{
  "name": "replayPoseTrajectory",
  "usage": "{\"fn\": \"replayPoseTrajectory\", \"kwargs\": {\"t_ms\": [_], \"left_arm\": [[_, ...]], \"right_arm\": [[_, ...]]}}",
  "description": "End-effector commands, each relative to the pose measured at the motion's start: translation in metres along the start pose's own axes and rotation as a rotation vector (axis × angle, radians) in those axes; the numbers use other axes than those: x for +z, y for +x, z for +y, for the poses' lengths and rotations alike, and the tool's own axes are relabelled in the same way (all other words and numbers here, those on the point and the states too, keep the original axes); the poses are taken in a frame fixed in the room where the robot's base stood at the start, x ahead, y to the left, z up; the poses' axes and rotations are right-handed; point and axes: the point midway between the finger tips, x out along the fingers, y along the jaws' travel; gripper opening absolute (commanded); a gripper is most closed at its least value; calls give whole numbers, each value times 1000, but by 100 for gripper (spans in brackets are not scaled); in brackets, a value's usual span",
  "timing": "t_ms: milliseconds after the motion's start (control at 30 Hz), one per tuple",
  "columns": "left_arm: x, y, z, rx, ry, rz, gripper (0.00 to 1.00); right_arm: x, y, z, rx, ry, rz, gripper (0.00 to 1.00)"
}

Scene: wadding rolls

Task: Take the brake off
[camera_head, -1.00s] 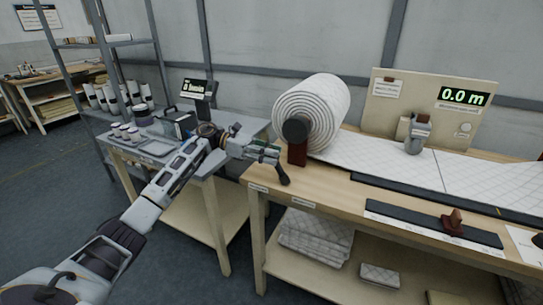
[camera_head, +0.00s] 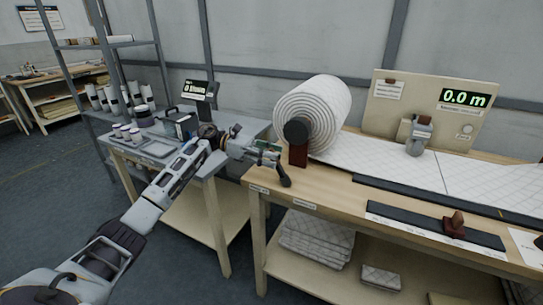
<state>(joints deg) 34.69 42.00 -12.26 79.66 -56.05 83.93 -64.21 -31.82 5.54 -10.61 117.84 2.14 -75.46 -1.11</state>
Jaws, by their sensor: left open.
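A large white quilted wadding roll (camera_head: 322,105) is mounted on a dark hub (camera_head: 296,131) above a brown-red stand (camera_head: 298,155) at the left end of the wooden bench (camera_head: 330,186). A dark lever with a rounded end (camera_head: 285,181), which looks like the brake handle, hangs down beside the stand. My left gripper (camera_head: 268,156) is open at the upper part of this lever, left of the stand. Whether its fingers touch the lever cannot be told. My right gripper is not in view.
Wadding (camera_head: 395,161) runs along the bench under a measuring device (camera_head: 416,137). A display panel (camera_head: 430,108) reads 0.0 m. A dark bar (camera_head: 410,220) with a brown handle lies at the front. A grey side table (camera_head: 236,132) stands left, with jars and trays.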

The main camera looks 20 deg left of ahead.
Motion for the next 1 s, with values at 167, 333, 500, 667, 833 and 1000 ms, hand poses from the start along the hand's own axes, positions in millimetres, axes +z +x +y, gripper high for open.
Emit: {"fn": "replayPoseTrajectory", "kwargs": {"t_ms": [167,333,500,667,833,1000], "left_arm": [[0,-11,0,2,0,1,44],[0,-30,1,3,0,0,44],[0,-56,1,4,-1,0,44],[0,-80,0,3,0,1,44],[0,-101,0,3,-1,-1,44],[0,-115,0,2,0,1,44]], "right_arm": [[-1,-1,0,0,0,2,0],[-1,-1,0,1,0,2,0],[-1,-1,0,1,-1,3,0],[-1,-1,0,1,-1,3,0],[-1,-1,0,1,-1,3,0],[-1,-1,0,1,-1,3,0]]}}
